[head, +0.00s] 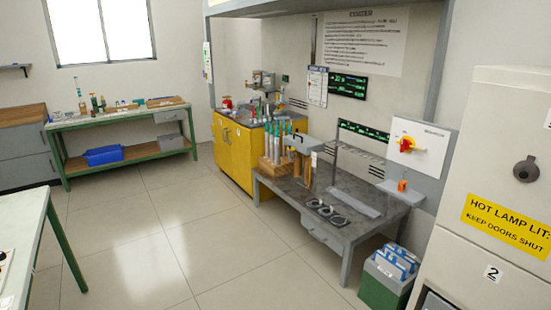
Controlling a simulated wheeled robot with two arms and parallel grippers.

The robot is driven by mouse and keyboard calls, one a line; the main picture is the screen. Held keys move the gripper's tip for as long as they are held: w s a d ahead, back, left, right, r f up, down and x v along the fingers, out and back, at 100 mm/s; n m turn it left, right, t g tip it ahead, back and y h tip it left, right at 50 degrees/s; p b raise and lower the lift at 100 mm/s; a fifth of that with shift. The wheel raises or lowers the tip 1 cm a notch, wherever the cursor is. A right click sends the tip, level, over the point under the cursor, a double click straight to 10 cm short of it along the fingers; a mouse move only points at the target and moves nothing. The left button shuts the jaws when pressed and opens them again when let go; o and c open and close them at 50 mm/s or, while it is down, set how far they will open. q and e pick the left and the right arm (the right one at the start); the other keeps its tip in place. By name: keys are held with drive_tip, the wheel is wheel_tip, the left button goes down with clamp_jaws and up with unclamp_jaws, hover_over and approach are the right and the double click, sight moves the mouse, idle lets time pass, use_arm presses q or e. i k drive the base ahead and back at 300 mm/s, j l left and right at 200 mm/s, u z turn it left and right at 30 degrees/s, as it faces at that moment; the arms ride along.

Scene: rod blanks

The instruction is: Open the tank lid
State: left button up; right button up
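No object in the head view can be told for certain as the tank or its lid. A small grey unit (301,143) sits at the back of the grey bench, partly hidden by bottles and too small to make out. Neither of my grippers is in view.
A white cabinet (487,170) with a "HOT LAMP LIT" label is close at right. A green-framed table (125,118) is at the back. The middle floor is clear.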

sight(302, 143)
drive_tip(key=i+u, duration=0.45)
drive_tip(key=i, duration=2.05)
drive_tip(key=i+z, duration=0.15)
drive_tip(key=i, duration=0.4)
drive_tip(key=i+j+z, duration=0.2)
drive_tip(key=i, duration=0.4)
drive_tip(key=i+j+z, duration=0.15)
drive_tip(key=i, duration=0.4)
drive_tip(key=i+j+z, duration=0.2)
drive_tip(key=i+z, duration=0.2)
drive_tip(key=i+j+z, duration=0.75)
